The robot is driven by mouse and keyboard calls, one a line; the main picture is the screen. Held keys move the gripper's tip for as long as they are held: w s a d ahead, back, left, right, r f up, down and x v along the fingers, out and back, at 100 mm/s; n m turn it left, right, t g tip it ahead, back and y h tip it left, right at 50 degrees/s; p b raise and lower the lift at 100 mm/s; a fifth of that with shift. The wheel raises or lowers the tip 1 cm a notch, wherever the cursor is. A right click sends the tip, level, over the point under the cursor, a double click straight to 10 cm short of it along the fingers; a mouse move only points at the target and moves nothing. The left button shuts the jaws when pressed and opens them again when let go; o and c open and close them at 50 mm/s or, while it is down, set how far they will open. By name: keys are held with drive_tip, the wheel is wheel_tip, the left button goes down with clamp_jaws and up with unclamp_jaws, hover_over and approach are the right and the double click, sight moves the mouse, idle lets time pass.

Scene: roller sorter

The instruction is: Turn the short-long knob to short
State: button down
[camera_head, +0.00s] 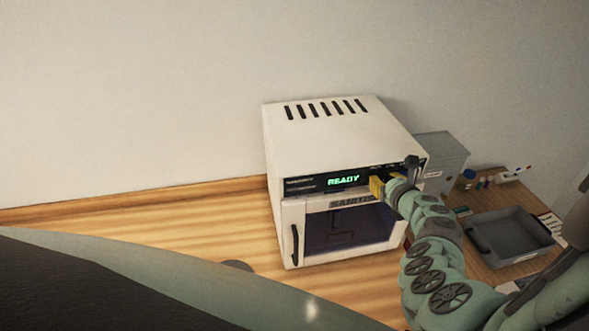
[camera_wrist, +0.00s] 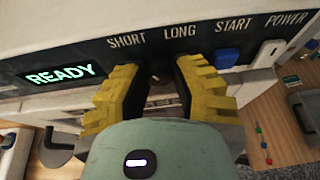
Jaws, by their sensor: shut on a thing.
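A white machine (camera_head: 333,130) stands on the wooden counter, with a green READY display (camera_head: 343,181) on its dark front panel. In the wrist view the panel (camera_wrist: 215,45) carries the labels SHORT, LONG, START and POWER. My gripper (camera_head: 385,184) is at the right part of this panel. In the wrist view the yellow fingers of my gripper (camera_wrist: 161,78) are closed around the short-long knob, below the SHORT and LONG labels. The knob is dark and mostly hidden between the fingers, so its pointing direction cannot be told.
A blue START button (camera_wrist: 227,58) and a white POWER switch (camera_wrist: 268,53) sit close to the right finger. The machine's door (camera_head: 345,228) is closed below the panel. A grey box (camera_head: 441,160) and a dark grey tray (camera_head: 510,237) are to the right. The counter (camera_head: 150,230) is largely clear at left.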

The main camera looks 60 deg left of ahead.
sight(384, 181)
idle(0.3)
drive_tip(key=c, duration=1)
unclamp_jaws()
drive_tip(key=shift+o, duration=0.2)
drive_tip(key=shift+d, duration=0.1)
drive_tip(key=shift+s+d+r, duration=0.2)
drive_tip(key=shift+d+r, duration=0.05)
drive_tip(key=shift+d, duration=0.1)
drive_tip(key=shift+v, duration=1.8)
drive_tip(key=v, duration=0.7)
